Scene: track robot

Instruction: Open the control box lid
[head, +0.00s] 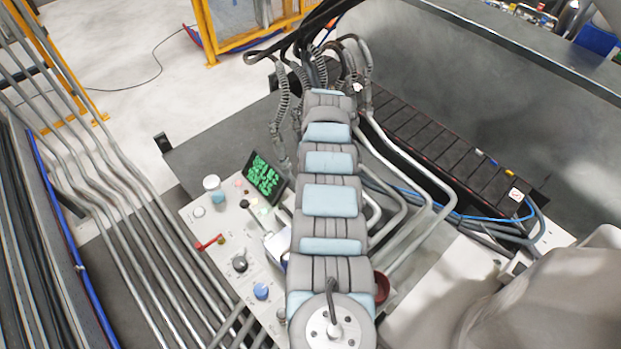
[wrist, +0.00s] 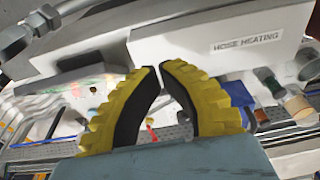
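A white box labelled "HOSE HEATING" (wrist: 215,48) fills the upper middle of the wrist view; I take it to be the control box. I cannot clearly tell its lid from its body. In the head view, a white box (head: 277,246) partly shows on the panel at the left edge of my arm, the rest hidden. My gripper (wrist: 159,69) has yellow ribbed fingers with black inner pads. Its tips are nearly together just below the box's lower edge, with nothing seen between them. I cannot tell if they touch the box. The arm hides the gripper in the head view.
The light control panel (head: 217,255) carries a red lever (head: 209,243), a blue knob (head: 261,291), a black knob (head: 239,264) and a small screen with green text (head: 263,175). Metal pipes (head: 420,205) run right of my arm. More pipes run along the left.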

